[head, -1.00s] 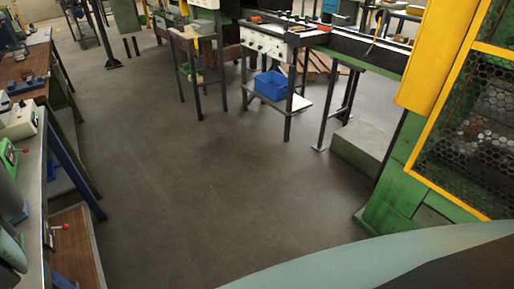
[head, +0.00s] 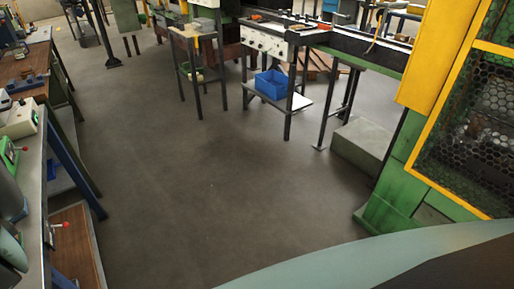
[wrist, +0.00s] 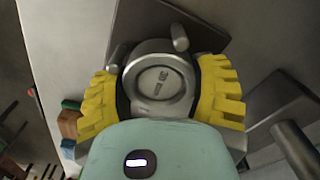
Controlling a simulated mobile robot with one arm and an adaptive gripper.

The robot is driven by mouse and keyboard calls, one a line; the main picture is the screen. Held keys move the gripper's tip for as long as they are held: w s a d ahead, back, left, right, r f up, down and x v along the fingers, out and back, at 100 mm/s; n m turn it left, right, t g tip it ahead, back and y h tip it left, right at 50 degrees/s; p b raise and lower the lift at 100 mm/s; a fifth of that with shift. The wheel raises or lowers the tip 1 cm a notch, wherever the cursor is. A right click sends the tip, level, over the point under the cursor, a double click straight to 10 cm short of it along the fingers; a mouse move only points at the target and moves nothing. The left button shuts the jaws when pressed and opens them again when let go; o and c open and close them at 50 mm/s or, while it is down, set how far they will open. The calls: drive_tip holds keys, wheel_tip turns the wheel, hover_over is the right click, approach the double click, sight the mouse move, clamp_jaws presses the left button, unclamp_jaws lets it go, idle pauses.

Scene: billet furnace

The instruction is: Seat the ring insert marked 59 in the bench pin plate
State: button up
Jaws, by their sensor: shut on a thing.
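In the wrist view my gripper (wrist: 164,98) has its two yellow ribbed fingers shut on the sides of a round grey metal ring insert (wrist: 158,80). The insert's face is toward the camera and carries small dark marks, too blurred to read as 59 for certain. Beyond it lies a dark flat plate (wrist: 150,22), which may be the pin plate. A short grey pin (wrist: 180,38) stands close to the insert's upper edge. I cannot tell whether the insert touches the plate, as its underside is hidden. My gripper is not seen in the head view.
In the wrist view a grey bar (wrist: 295,148) lies at lower right, and a small green and brown object (wrist: 70,122) is left of the fingers. In the head view, a bench (head: 42,190) runs along the left, a blue bin (head: 271,84) sits on a stand, and the middle floor is clear.

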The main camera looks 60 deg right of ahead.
drive_tip(key=shift+w+d+r+p, duration=0.25)
drive_tip(key=shift+d+r+p, duration=0.1)
drive_tip(key=shift+r, duration=0.15)
drive_tip(key=shift+a+r+p, duration=0.1)
drive_tip(key=shift+r+p, duration=0.2)
drive_tip(key=shift+a, duration=0.25)
idle(1.1)
drive_tip(key=shift+r, duration=0.15)
drive_tip(key=shift+w+a+r, duration=0.1)
drive_tip(key=shift+r, duration=0.2)
drive_tip(key=shift+r+p, duration=0.2)
drive_tip(key=shift+p, duration=0.1)
drive_tip(key=shift+r, duration=0.25)
drive_tip(key=shift+s+p, duration=0.3)
drive_tip(key=shift+p, duration=0.15)
idle(0.3)
